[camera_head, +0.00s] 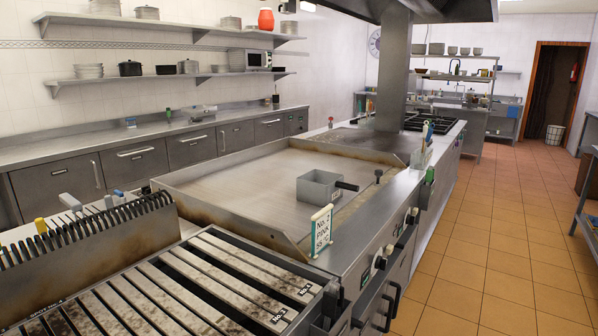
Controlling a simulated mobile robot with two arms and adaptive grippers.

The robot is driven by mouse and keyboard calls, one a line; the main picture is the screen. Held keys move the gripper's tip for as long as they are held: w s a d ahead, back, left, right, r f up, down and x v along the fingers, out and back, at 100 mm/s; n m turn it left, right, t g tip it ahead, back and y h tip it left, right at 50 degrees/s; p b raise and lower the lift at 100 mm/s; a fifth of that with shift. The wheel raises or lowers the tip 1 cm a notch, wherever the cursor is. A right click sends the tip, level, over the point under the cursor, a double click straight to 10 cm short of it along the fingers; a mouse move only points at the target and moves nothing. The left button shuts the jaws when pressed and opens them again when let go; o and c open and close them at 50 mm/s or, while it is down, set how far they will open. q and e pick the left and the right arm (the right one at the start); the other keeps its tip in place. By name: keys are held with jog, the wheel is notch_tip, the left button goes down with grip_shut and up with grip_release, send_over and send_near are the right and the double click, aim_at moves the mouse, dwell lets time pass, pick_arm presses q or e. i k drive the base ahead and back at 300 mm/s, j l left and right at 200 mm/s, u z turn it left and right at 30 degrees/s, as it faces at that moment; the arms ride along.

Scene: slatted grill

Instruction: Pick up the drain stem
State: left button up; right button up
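A thin dark upright stem with a small knob on top (378,175) stands at the right side of the flat steel griddle (235,190), near its front ledge. It looks like the drain stem, but it is small in the view and its lower end is hard to make out. A square steel box with a black side handle (320,188) sits on the griddle just left of the stem, apart from it. Neither of my grippers is in view.
The slatted grill (170,285) with labelled bars fills the near left. A small sign (321,231) stands upright on the ledge between grill and griddle. Knobs and dark handles line the front panel. The tiled floor (500,235) on the right is open.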

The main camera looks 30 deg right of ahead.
aim_at(379, 173)
jog(key=l+u, duration=0.2)
jog(key=l, duration=0.25)
jog(key=l+u, duration=0.25)
jog(key=l, duration=0.15)
jog(key=l+u, duration=0.2)
jog(key=l, duration=0.2)
jog(key=k+l+u, duration=0.2)
jog(key=l, duration=0.25)
jog(key=l+u, duration=0.25)
jog(key=l, duration=0.15)
jog(key=k+l+u, duration=0.2)
jog(key=l, duration=0.15)
